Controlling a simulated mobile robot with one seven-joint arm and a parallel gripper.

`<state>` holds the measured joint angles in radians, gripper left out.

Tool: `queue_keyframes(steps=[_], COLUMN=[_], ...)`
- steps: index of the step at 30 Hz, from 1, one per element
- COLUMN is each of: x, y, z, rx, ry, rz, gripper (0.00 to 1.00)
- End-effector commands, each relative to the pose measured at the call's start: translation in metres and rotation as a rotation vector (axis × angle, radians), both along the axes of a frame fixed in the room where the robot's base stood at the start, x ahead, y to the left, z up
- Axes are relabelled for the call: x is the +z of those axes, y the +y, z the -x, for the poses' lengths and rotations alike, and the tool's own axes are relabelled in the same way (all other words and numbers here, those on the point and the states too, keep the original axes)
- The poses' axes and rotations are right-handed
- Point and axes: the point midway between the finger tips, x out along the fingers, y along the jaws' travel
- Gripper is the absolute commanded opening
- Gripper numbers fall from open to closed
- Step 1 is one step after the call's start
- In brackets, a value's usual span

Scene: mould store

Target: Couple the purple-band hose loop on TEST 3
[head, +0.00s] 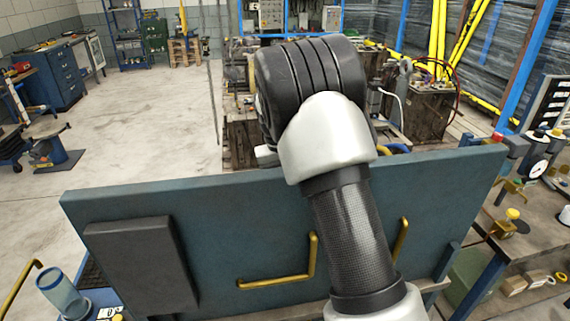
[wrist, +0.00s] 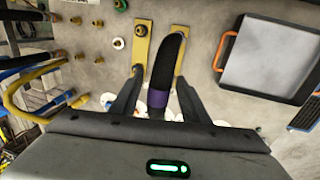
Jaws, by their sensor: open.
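The purple-band hose loop (wrist: 162,70) shows in the wrist view as a dark curved hose with a purple band (wrist: 157,98) near its lower end. My gripper (wrist: 159,78) is open, with one dark finger on each side of the hose. I cannot tell whether either finger touches it. Two yellow strips (wrist: 142,45) lie to the left and right of the hose, beyond the fingers. No TEST 3 label is readable. In the head view, my arm and a panel hide the gripper and hose.
A teal panel (head: 240,215) with yellow handles stands across the head view. A workbench with fittings (head: 512,213) is at the right. In the wrist view, a grey tray (wrist: 268,55) with an orange handle lies right; yellow and blue hoses (wrist: 40,95) are left. Open floor (head: 130,130) lies behind, left.

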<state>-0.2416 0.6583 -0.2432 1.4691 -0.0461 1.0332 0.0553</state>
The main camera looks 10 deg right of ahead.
Motion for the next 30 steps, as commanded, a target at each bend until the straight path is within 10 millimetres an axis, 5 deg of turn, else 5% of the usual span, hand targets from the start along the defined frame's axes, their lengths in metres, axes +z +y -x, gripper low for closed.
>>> queue_keyframes(steps=[18,30], x=[0.138,0.160], y=[0.027,0.031], z=[0.000,0.001], rx=[0.002,0.002], ry=[-0.007,-0.003], rz=[-0.001,-0.001], gripper=[0.42,0.42])
